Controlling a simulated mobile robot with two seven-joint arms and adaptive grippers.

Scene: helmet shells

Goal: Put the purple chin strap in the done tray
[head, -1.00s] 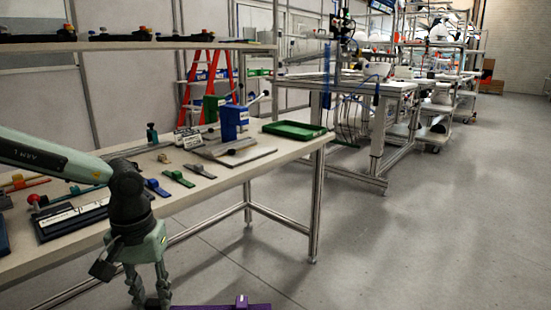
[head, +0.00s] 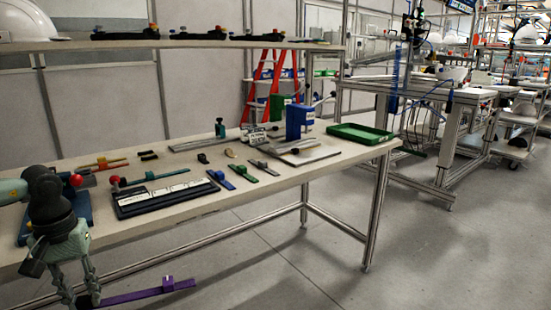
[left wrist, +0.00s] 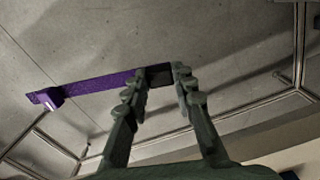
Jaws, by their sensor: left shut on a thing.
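The purple chin strap (head: 150,293) is a long flat strip with a raised buckle near its right end in the head view. My left gripper (head: 82,300) is shut on its other end and holds it in the air in front of the table's near edge. In the left wrist view the strap (left wrist: 95,86) sticks out to the left from between the fingertips (left wrist: 160,75); its gripped end looks dark. The green tray (head: 360,134), which looks empty, sits at the far right end of the table. My right gripper is not in view.
The table (head: 330,165) holds a black case with white labels (head: 165,194), a blue strap (head: 221,180), a green strap (head: 245,173), a grey strap (head: 264,167) and a blue block (head: 299,122) on a plate. A shelf (head: 200,44) runs above. Floor in front is clear.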

